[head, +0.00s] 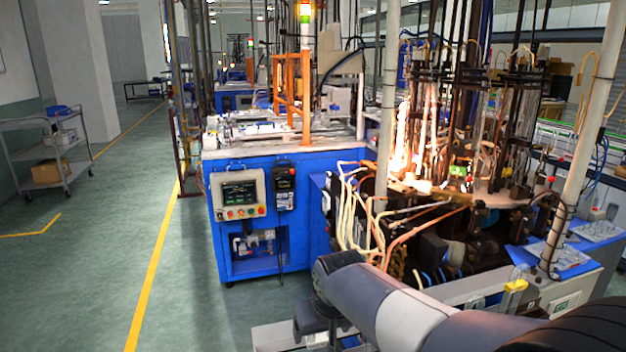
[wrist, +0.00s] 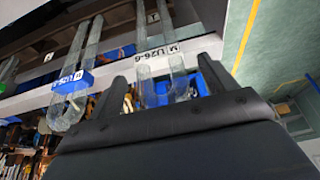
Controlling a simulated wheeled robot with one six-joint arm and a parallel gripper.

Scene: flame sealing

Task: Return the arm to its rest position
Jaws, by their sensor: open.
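My arm (head: 410,315) reaches in from the lower right of the head view, its grey and white links crossing the front of the machine. The gripper itself cannot be made out there. In the wrist view my gripper (wrist: 164,76) is open, its two dark fingers well apart. A clear U-shaped glass piece (wrist: 180,80) shows between the fingers, beside a white label strip reading "U26-6". The fingers do not appear closed on it; its exact distance from them is hard to tell.
Another glass piece (wrist: 72,95) hangs at the left of the wrist view. In the head view, the glowing burner station (head: 425,150) with hoses and posts stands behind my arm. A blue control cabinet (head: 265,245) stands left of it. The green floor (head: 90,280) at left is clear.

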